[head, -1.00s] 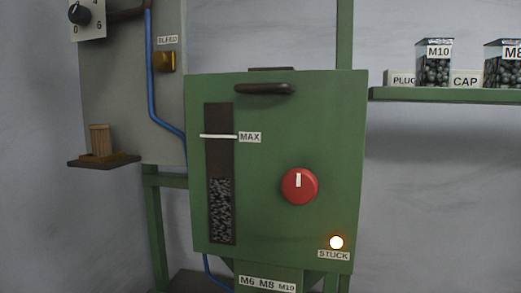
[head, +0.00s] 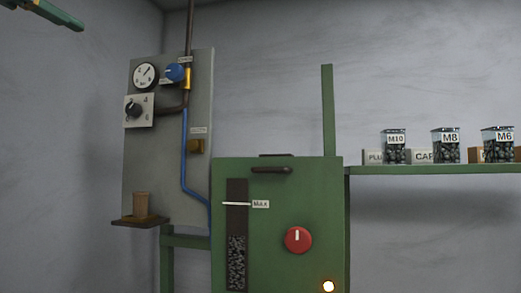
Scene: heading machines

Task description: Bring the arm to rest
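Part of what looks like my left arm, with my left gripper (head: 74,24), comes in at the top left corner of the head view. It is teal with a dark end and is cut off by the frame edge. It is raised high, in front of the bare wall and left of the grey panel, apart from everything. Whether its fingers are open or shut does not show. My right arm and gripper are out of view.
A green machine (head: 281,270) with a red knob (head: 298,240) and lit lamp (head: 328,286) stands at centre. Left is a grey panel (head: 160,180) with gauge (head: 145,76), blue knob (head: 175,72) and dial (head: 134,109). A green shelf (head: 430,170) at right carries jars.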

